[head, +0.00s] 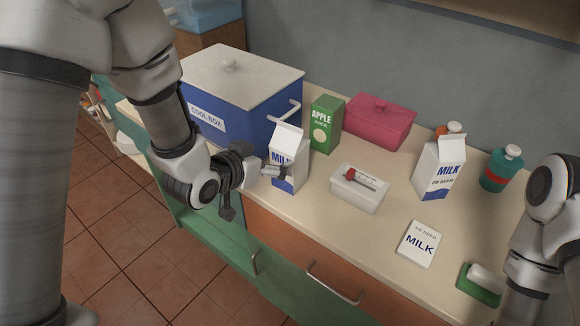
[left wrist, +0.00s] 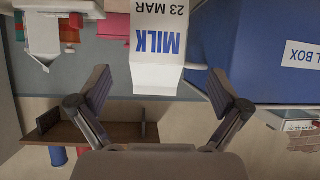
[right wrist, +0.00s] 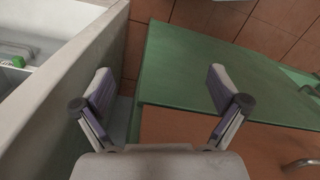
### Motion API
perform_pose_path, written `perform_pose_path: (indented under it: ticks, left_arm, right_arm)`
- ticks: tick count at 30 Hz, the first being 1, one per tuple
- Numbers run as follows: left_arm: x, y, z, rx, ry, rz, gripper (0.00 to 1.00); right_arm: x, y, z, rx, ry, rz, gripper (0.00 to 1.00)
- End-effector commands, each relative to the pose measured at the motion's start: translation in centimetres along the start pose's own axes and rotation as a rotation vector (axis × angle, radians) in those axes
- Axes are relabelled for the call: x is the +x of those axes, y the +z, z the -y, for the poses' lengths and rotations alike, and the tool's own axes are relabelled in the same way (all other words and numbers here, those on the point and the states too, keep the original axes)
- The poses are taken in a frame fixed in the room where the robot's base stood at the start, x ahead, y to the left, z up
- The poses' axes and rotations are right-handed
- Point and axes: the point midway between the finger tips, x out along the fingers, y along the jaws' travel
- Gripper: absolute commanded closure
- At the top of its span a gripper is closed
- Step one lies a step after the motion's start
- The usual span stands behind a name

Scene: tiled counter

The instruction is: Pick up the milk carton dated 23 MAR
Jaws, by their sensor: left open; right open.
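The milk carton dated 23 MAR (left wrist: 158,40) shows upside down in the left wrist view, ahead of and between the open fingers of my left gripper (left wrist: 160,80). In the head view this white and blue carton (head: 288,150) stands upright in front of the cool box, its lower part partly covered by my left gripper (head: 272,172). I cannot tell whether the fingers touch it. A second milk carton (head: 440,165) stands further right; its date is too small to read surely. My right gripper (right wrist: 160,82) is open and empty in the right wrist view.
A blue cool box (head: 245,120), green apple juice carton (head: 325,125) and pink box (head: 380,122) stand behind. A white container (head: 358,196), a milk note (head: 420,243), a teal bottle (head: 500,170) and a green dish (head: 478,290) occupy the right. The front counter edge is mostly clear.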

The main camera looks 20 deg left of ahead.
Motion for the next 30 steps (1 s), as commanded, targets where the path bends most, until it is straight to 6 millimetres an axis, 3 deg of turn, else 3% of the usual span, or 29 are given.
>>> perform_pose_path:
  ticks: [1,4,18,25,26,30]
  left_arm:
    - [-0.7,-2.4,0.0,0.015,-0.002,-0.052,0.0]
    - [-1.0,-4.4,0.0,0.028,-0.003,-0.093,0.0]
    - [6.0,-5.2,-0.5,0.028,-0.003,-0.092,0.0]
    - [6.5,-5.1,-0.5,0.026,-0.004,-0.092,0.0]
    - [6.5,-5.1,-0.5,0.026,-0.004,-0.092,0.04]
    - [6.5,-5.1,-0.5,0.026,-0.004,-0.092,0.54]
  right_arm:
    - [0.1,0.0,0.0,0.0,0.0,0.0,0.03]
    - [0.0,0.0,0.0,0.0,0.0,0.0,0.03]
    - [-1.6,0.0,0.0,0.0,0.0,0.0,0.03]
    - [-1.5,0.0,0.0,0.0,0.0,0.0,0.03]
    - [-1.5,0.0,0.0,0.0,0.0,0.0,0.03]
    - [-1.5,0.0,0.0,0.0,0.0,0.0,0.03]
